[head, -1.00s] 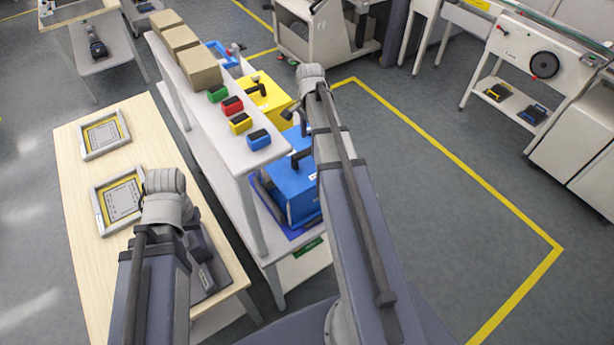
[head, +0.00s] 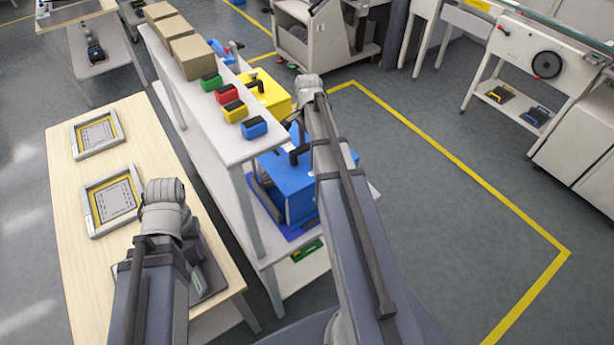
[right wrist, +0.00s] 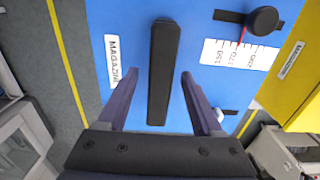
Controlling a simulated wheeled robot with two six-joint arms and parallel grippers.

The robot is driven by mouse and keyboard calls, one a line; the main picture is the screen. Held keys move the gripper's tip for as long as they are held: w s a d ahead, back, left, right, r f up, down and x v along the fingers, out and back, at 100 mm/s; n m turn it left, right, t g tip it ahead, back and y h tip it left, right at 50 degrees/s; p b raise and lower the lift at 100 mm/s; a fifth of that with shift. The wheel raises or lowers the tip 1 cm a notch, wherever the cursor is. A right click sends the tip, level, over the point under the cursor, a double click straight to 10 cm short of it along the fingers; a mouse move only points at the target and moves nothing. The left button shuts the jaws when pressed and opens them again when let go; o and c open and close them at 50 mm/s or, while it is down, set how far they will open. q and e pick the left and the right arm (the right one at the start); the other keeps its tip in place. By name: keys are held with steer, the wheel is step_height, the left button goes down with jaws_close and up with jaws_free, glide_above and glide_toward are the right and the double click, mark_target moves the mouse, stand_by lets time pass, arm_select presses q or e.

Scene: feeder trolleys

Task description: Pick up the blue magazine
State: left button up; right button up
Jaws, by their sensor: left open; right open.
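The blue magazine (head: 290,200) is a blue box on the lower shelf of the white rack, partly hidden behind my right arm in the head view. In the right wrist view the magazine's blue top (right wrist: 200,75) fills the middle, with a black bar handle (right wrist: 162,72), a "MAGAZINE" label, a scale and a black knob. My right gripper (right wrist: 155,78) is open, its two fingers on either side of the handle's near part, apart from it. I cannot tell the height gap. My left arm is over the wooden table; its gripper's fingers are hidden in the head view.
A yellow box (head: 268,96) stands just behind the blue magazine. The rack's upper shelf (head: 205,105) holds cardboard boxes and several small coloured blocks, close left of my right arm. The wooden table (head: 75,185) holds framed panels. Open floor lies to the right.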

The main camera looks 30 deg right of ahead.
steer(key=shift+r, duration=0.1)
jaws_close()
stand_by(0.3)
stand_by(0.9)
